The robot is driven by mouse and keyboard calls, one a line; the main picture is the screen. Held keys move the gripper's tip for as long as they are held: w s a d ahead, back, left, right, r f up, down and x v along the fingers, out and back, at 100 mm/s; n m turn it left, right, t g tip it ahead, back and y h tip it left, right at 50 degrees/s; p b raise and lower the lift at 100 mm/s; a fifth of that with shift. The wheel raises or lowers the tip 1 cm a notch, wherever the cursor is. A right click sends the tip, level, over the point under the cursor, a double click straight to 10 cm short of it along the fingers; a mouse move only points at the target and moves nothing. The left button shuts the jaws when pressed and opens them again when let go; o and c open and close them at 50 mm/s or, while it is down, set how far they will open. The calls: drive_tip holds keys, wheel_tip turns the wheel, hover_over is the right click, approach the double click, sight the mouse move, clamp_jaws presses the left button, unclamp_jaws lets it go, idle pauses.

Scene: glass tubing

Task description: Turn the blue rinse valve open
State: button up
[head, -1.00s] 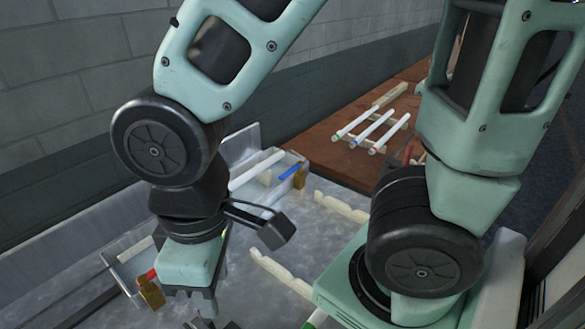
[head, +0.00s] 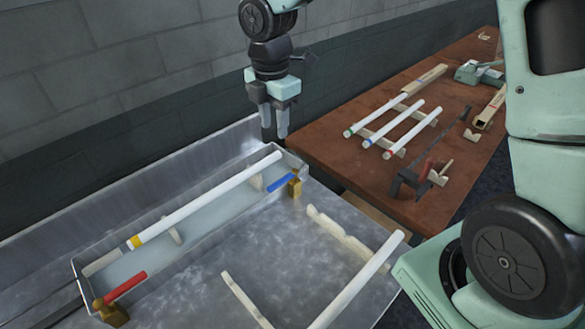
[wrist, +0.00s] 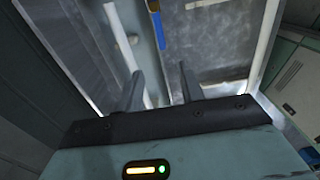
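The blue rinse valve has a blue lever handle (head: 280,182) on a brass body (head: 295,187), at the far right end of the trough. The handle also shows in the wrist view (wrist: 159,30), beyond my fingertips, with part of the brass body (wrist: 153,5) at the top edge. My gripper (head: 274,132) points down above the far right end of the trough, apart from the valve. In the wrist view my gripper (wrist: 160,72) has its two fingers spread with nothing between them.
A white tube with a yellow end (head: 205,201) lies along the trough (head: 75,268). A red-handled valve (head: 125,286) is at its near left end. Another white tube (head: 360,280) rests on the grey bench. Several tubes and a rack (head: 397,130) occupy the brown table (head: 330,140).

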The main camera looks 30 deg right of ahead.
sight(276, 184)
wheel_tip(276, 184, down, 17)
drive_tip(key=p, duration=0.3)
drive_tip(key=shift+a+r, duration=0.1)
drive_tip(key=shift+r, duration=0.05)
clamp_jaws()
